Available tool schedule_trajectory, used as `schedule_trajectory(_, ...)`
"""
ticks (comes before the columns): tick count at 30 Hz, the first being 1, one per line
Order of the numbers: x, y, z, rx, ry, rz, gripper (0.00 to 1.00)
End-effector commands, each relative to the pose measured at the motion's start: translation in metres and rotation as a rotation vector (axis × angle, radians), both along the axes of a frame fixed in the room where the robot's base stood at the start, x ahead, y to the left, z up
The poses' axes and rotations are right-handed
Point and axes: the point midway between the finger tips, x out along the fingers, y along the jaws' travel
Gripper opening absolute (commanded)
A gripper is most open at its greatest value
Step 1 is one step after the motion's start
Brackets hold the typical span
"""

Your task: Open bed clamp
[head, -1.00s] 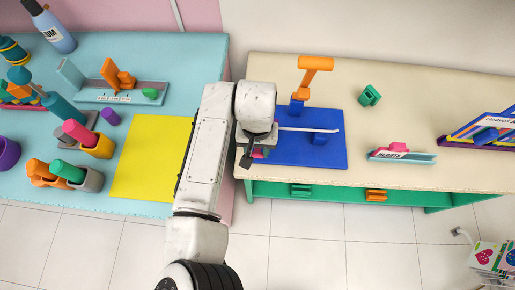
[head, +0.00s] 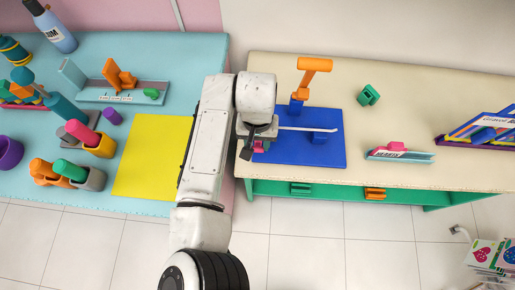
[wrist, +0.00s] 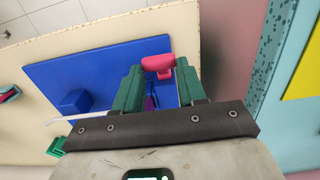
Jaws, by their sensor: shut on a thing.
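A flat blue bed (head: 290,150) lies on the cream table; it also fills much of the wrist view (wrist: 95,65). A small pink piece, likely the bed clamp's handle (wrist: 158,65), is at the bed's near left corner in the head view (head: 258,146). My gripper (wrist: 157,75) has its green fingers on either side of the pink piece and is shut on it. A purple part (wrist: 150,103) shows between the fingers. The rest of the clamp is hidden by my fingers and wrist.
A white rod (head: 300,129) reaches across the bed to a blue block (head: 324,137). An orange upright (head: 303,85) stands at the bed's back edge. A green piece (head: 369,95) and a pink-topped holder (head: 398,153) lie to the right. A yellow mat (head: 150,160) is left of my arm.

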Motion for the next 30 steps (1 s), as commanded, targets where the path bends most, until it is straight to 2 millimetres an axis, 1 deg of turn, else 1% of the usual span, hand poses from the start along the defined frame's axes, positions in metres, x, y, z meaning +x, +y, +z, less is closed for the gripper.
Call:
schedule_trajectory(5, 0.002, 0.001, 0.002, 0.001, -0.003, 0.001, 0.16)
schedule_trajectory(15, 0.014, 0.0, 0.01, 0.001, -0.002, 0.001, 0.16)
schedule_trajectory(25, 0.014, 0.0, 0.01, 0.001, -0.003, 0.001, 0.16)
schedule_trajectory(30, 0.019, 0.0, 0.012, 0.001, -0.003, 0.0, 0.16)
